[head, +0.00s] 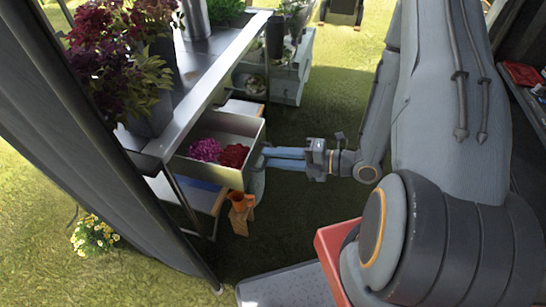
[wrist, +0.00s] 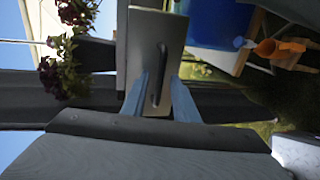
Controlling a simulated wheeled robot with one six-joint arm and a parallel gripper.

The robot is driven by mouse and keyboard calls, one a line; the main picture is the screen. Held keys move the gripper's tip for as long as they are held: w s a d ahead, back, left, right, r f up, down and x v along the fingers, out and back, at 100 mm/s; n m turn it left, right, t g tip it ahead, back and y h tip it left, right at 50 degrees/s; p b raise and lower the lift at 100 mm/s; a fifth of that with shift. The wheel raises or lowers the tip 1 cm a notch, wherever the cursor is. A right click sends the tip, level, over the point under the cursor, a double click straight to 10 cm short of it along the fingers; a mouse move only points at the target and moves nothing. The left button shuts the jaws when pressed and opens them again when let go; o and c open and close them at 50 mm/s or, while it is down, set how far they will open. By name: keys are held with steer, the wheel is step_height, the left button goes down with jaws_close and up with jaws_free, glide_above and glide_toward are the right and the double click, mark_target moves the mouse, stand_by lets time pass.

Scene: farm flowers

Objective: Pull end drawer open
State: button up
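The end drawer (head: 222,172) is a grey metal box under the metal-topped table. It stands pulled out, with its inside showing. Magenta flowers (head: 204,149) and red flowers (head: 233,155) lie in it. My gripper (head: 268,158) is at the drawer's front. In the wrist view the drawer front (wrist: 150,35) faces me, with a dark bar handle (wrist: 158,78). The two blue fingers (wrist: 159,82) stand apart on either side of the handle, with gaps showing, so my gripper looks open. Whether a fingertip touches the front I cannot tell.
Potted dark-red plants (head: 110,60) stand on the table (head: 205,75). Grass (head: 330,105) is open beyond my gripper.

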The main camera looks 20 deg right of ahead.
steer(key=v, duration=0.7)
steer(key=shift+b, duration=0.45)
steer(key=w+d+f+m+g+h, duration=0.1)
steer(key=w+d+f+m+h, duration=0.1)
steer(key=w+d+m+h, duration=0.4)
steer(key=w+d+r+m+g+h, duration=0.25)
steer(key=r+m+h, duration=0.25)
steer(key=m+h, duration=0.3)
steer(key=s+a+r+m+g, duration=0.4)
steer(key=s+a+r+m, duration=0.5)
steer(key=s+m, duration=0.4)
steer(key=r+m, duration=0.1)
steer(key=m, duration=0.1)
steer(key=shift+s+a+r+m+y, duration=0.2)
steer(key=shift+a+r+m+y, duration=0.1)
steer(key=shift+r+m, duration=0.1)
